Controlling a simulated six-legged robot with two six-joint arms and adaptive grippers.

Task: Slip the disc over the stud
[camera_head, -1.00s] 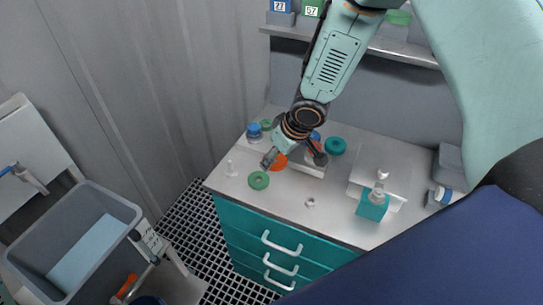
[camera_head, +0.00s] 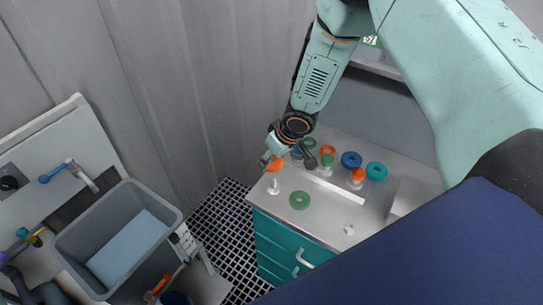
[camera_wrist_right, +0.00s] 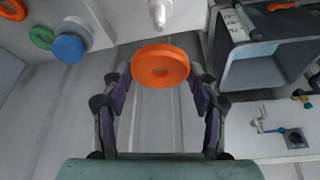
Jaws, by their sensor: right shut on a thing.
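My right gripper (camera_head: 287,160) is shut on an orange disc (camera_head: 275,165) with a hole through its middle. The disc also shows in the right wrist view (camera_wrist_right: 160,66), held between the two fingers (camera_wrist_right: 160,84). A white upright stud (camera_head: 272,187) stands near the left edge of the countertop. In the head view the disc appears just above the stud's top. In the wrist view the stud (camera_wrist_right: 159,13) lies beyond the disc, with a gap in the picture between them. I cannot tell their exact alignment. My left gripper is not in view.
A green ring (camera_head: 299,201) and a small nut (camera_head: 349,230) lie on the countertop. Small vessels with green (camera_head: 327,160) and orange (camera_head: 357,174) tops, and a blue ring (camera_head: 351,159) and teal ring (camera_head: 376,171), stand behind. A grey sink (camera_head: 120,240) is at left.

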